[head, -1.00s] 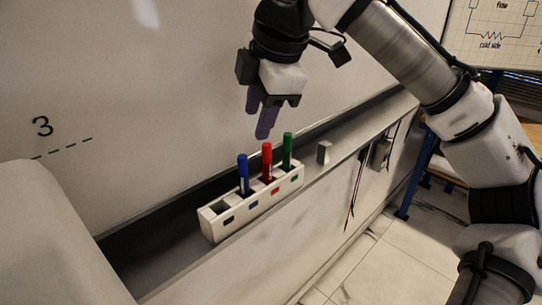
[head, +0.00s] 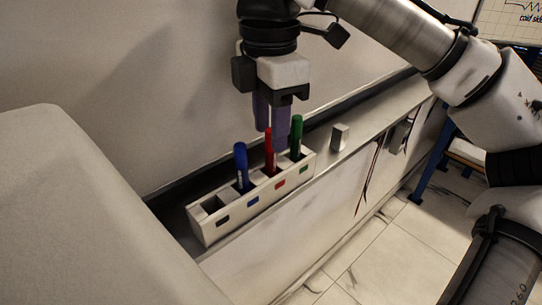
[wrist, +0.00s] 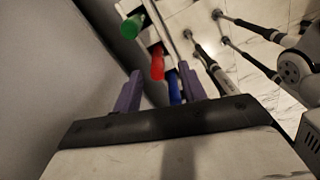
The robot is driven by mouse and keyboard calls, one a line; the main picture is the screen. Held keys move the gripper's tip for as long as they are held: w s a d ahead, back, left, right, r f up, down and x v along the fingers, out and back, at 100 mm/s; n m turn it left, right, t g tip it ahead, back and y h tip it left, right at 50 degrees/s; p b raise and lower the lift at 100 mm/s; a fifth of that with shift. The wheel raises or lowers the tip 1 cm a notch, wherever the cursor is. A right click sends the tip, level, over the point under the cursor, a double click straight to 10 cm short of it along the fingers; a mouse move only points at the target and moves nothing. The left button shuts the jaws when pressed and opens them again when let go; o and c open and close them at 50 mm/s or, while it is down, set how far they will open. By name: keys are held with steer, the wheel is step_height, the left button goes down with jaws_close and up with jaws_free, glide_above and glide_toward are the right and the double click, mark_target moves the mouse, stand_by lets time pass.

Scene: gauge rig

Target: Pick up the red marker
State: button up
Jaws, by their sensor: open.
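The red marker (head: 268,150) stands upright in its slot of the white holder (head: 238,218), between the blue marker (head: 241,166) and the green marker (head: 297,137). My gripper (head: 272,135) points down with its purple fingers apart and empty. In the head view the fingertips are at the red marker's upper part, one finger overlapping it in the picture; I cannot tell if they touch. In the wrist view the red marker (wrist: 157,64) shows beyond and between the fingers (wrist: 160,85), with the blue marker (wrist: 174,88) near the right finger and the green marker (wrist: 131,26) farther off.
The holder sits on a narrow ledge (head: 365,125) under the whiteboard (head: 100,60). The slot at its left end is empty. A small grey block (head: 340,137) stands on the ledge to the right. The ledge drops off at the front to the tiled floor.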

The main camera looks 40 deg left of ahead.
mark_target(270, 154)
steer(key=shift+w+a+f+p, duration=0.1)
steer(key=shift+f+p, duration=0.1)
steer(key=shift+f, duration=1.3)
steer(key=shift+w+f+p, duration=0.1)
steer(key=shift+f+p, duration=0.05)
steer(key=shift+f, duration=1.3)
jaws_close()
